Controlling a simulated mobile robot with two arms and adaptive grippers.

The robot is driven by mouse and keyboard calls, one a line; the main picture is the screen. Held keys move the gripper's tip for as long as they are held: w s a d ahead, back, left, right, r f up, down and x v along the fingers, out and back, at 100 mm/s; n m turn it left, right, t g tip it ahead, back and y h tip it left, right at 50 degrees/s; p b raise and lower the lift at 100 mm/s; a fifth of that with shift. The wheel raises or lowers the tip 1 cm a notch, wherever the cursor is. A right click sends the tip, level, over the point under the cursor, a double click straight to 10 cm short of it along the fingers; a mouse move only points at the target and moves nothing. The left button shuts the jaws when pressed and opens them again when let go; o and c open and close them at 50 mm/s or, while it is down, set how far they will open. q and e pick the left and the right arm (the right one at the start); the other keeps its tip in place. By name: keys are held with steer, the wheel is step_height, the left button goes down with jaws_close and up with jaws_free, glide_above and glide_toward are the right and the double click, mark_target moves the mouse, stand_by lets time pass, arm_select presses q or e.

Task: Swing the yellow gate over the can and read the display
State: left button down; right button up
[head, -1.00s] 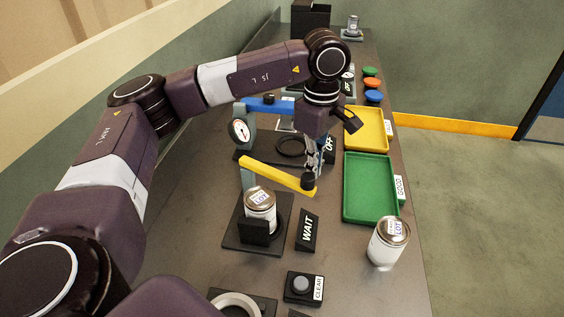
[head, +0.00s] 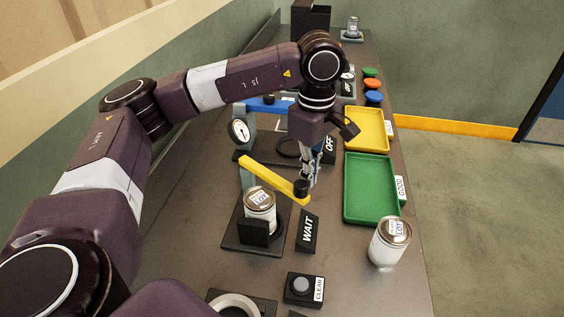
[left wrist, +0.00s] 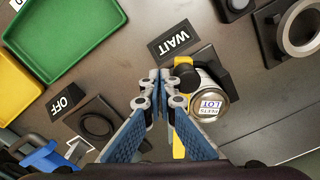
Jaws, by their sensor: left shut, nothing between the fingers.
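The yellow gate (head: 272,178) reaches from its grey post toward the right, with a black knob (head: 301,188) at its free end. A white can (head: 260,210) with a LOT label stands upright in a black holder (head: 239,242), just on the near side of the gate. The display (head: 307,231) beside it reads WAIT; it also shows in the left wrist view (left wrist: 174,40). My left gripper (head: 309,184) is shut and empty, its fingertips right at the knob on the far side. The wrist view shows the closed fingertips (left wrist: 160,76) beside the knob (left wrist: 186,70). My right gripper is not in view.
Another can (head: 389,242) stands at the right edge, near a green tray (head: 371,215) marked GOOD. A yellow tray (head: 367,146) lies beyond it. A CLEAR button (head: 303,287) sits in front. A blue gate (head: 268,105), a dial and an OFF display stand behind my gripper.

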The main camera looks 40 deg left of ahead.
arm_select(q)
steer(key=shift+s, duration=0.95)
steer(key=shift+d, duration=0.1)
steer(key=shift+s+b, duration=0.1)
steer(key=shift+b, duration=0.2)
steer(key=shift+s+a+b, duration=0.2)
steer(key=shift+s+b, duration=0.4)
steer(key=shift+s, duration=1.05)
steer(key=shift+s+a+b, duration=0.3)
steer(key=shift+s+b, duration=0.05)
steer(key=shift+s, duration=0.45)
steer(key=shift+s+a+b, duration=0.25)
steer(key=shift+s+b, duration=0.05)
steer(key=shift+s, duration=0.5)
steer(key=shift+s, duration=0.1)
